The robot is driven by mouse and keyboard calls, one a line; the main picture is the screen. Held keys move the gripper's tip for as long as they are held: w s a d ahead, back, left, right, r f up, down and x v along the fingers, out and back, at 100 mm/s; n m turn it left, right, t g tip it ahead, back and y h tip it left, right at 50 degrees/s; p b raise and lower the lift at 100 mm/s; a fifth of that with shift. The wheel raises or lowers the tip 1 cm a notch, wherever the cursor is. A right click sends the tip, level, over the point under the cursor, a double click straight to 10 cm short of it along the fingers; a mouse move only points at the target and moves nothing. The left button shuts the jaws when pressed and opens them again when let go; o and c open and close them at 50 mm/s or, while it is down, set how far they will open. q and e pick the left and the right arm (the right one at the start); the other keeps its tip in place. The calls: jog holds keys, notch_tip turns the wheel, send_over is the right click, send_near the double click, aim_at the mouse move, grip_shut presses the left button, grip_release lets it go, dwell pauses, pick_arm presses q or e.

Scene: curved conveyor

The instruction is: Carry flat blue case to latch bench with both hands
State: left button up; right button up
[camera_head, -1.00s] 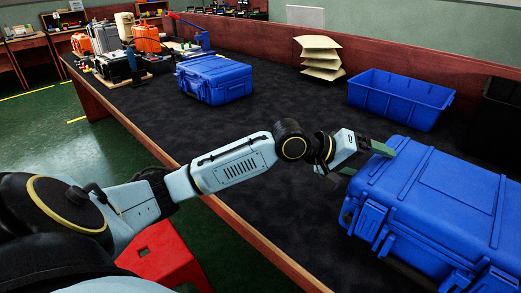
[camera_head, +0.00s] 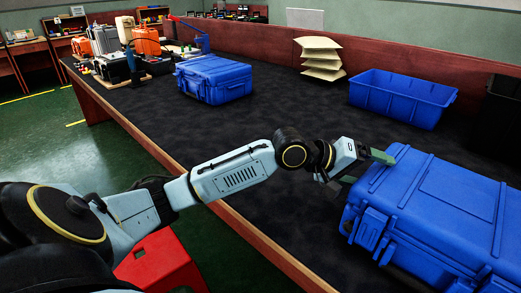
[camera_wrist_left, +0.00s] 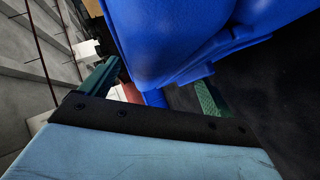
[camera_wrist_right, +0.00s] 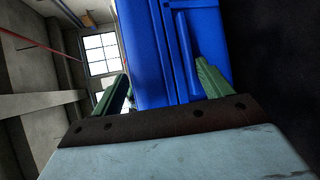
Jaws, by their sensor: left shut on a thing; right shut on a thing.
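A large blue case (camera_head: 440,205) with ribs and front latches fills the right of the head view, close to me. My left gripper (camera_head: 366,166) is at its left end, with its green fingers shut on it. In the left wrist view the blue case (camera_wrist_left: 185,40) lies between the fingers of the left gripper (camera_wrist_left: 152,88). In the right wrist view the case (camera_wrist_right: 165,50) stands between the green fingers of my right gripper (camera_wrist_right: 160,85). The right arm is out of the head view. Whether the case is clear of the table cannot be told.
A second blue case (camera_head: 214,80) stands farther back on the dark table (camera_head: 285,110). An open blue bin (camera_head: 400,98) and stacked tan sheets (camera_head: 320,58) are at the back. Tools and orange cases (camera_head: 146,42) crowd the far left end. A red stool (camera_head: 160,265) stands by the front edge.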

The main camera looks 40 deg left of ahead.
pick_arm(q)
jog(key=o, duration=1.7)
jog(key=shift+s+d+f, duration=0.1)
jog(key=shift+s+d, duration=0.05)
jog(key=shift+d, duration=0.15)
pick_arm(e)
jog(key=o, duration=1.7)
jog(key=shift+s+a, duration=0.15)
jog(key=shift+a, duration=0.15)
pick_arm(q)
jog(key=shift+o, duration=0.6)
jog(key=shift+a, duration=0.1)
pick_arm(e)
jog(key=o, duration=0.3)
jog(key=shift+d, duration=0.1)
pick_arm(q)
jog(key=shift+s+a, duration=0.1)
jog(key=shift+a, duration=0.1)
pick_arm(e)
jog(key=shift+o, duration=0.2)
jog(key=shift+d, duration=0.1)
pick_arm(q)
jog(key=v, duration=1.1)
jog(key=shift+s+a+r, duration=0.2)
jog(key=shift+r, duration=0.05)
pick_arm(e)
jog(key=v, duration=1.2)
